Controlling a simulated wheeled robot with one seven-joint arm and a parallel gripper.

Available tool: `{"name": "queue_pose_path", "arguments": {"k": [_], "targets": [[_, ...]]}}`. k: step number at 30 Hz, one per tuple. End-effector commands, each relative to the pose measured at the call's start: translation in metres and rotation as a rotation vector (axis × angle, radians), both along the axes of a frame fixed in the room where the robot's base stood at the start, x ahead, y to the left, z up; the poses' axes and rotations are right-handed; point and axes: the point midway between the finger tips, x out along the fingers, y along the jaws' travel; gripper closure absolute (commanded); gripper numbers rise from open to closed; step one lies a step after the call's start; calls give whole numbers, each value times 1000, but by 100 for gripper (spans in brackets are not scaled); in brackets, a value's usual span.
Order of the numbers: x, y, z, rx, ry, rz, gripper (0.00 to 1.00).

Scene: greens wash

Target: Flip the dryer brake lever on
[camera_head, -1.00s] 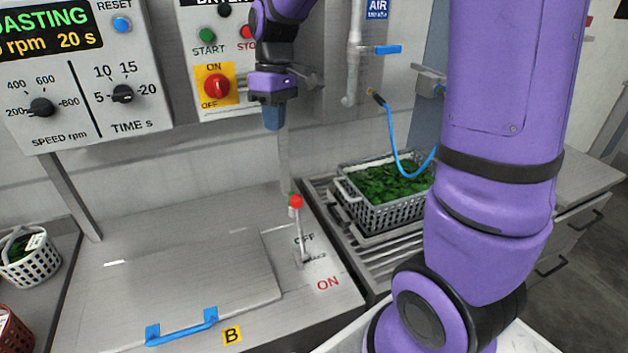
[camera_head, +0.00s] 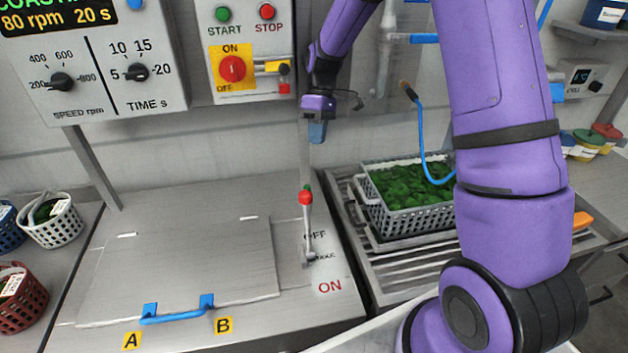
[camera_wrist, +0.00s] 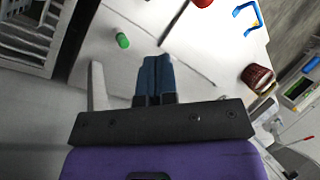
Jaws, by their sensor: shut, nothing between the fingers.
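The brake lever (camera_head: 308,228) is a thin metal rod with a red knob, standing roughly upright on the steel top. Its plate has the word OFF behind the rod and a red ON label (camera_head: 329,287) in front. My gripper (camera_head: 317,132) is above and behind the knob, apart from it, with its blue fingers pointing down. In the wrist view the fingers (camera_wrist: 155,72) are together and empty. The red knob (camera_wrist: 202,3) is at the top edge there. A green-tipped post (camera_wrist: 122,40) stands near the fingers; the knob mostly hides it in the head view.
The dryer lid (camera_head: 185,262) with a blue handle (camera_head: 178,314) is closed, left of the lever. A basket of greens (camera_head: 408,200) sits on the rack at right. The control panel (camera_head: 241,45) is on the wall; the display (camera_head: 50,17) reads 80 rpm.

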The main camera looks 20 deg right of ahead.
Motion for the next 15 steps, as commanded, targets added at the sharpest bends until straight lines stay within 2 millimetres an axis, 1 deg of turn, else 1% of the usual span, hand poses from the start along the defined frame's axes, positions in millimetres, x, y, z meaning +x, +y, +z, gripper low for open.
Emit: {"name": "queue_pose_path", "arguments": {"k": [8, 11, 15], "targets": [[-1, 0, -1, 0, 0, -1, 100], [-3, 2, -7, 0, 2, -1, 100], [-11, 7, -24, 0, 3, -1, 100]]}}
